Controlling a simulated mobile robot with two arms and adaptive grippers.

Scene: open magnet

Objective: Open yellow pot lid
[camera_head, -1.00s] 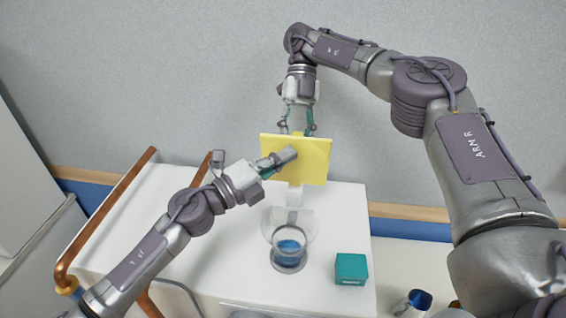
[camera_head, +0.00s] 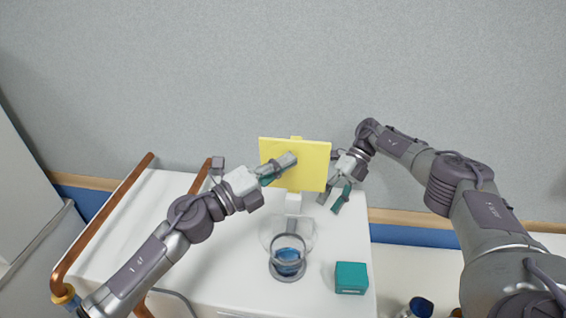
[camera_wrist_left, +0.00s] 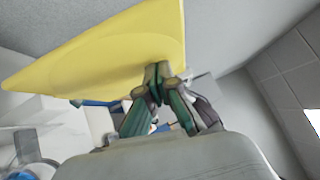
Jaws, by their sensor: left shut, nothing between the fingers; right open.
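The yellow lid (camera_head: 314,165) stands upright as a flat square panel above a white block (camera_head: 293,202) at the back of the white surface. My left gripper (camera_head: 279,167) is in front of the panel's face, shut and empty. In the left wrist view, its fingertips (camera_wrist_left: 158,72) are close together at the lower right edge of the yellow panel (camera_wrist_left: 105,48); I cannot tell if they touch it. My right gripper (camera_head: 341,195) is open and empty, just right of the panel's lower right corner. No separate pot body can be made out under the panel.
A clear glass vessel (camera_head: 287,262) with blue inside stands in front of the block. A teal box (camera_head: 351,277) sits to its right. Copper-coloured rails (camera_head: 105,218) run along the left. A blue-topped item (camera_head: 420,306) is at the lower right. The wall is close behind.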

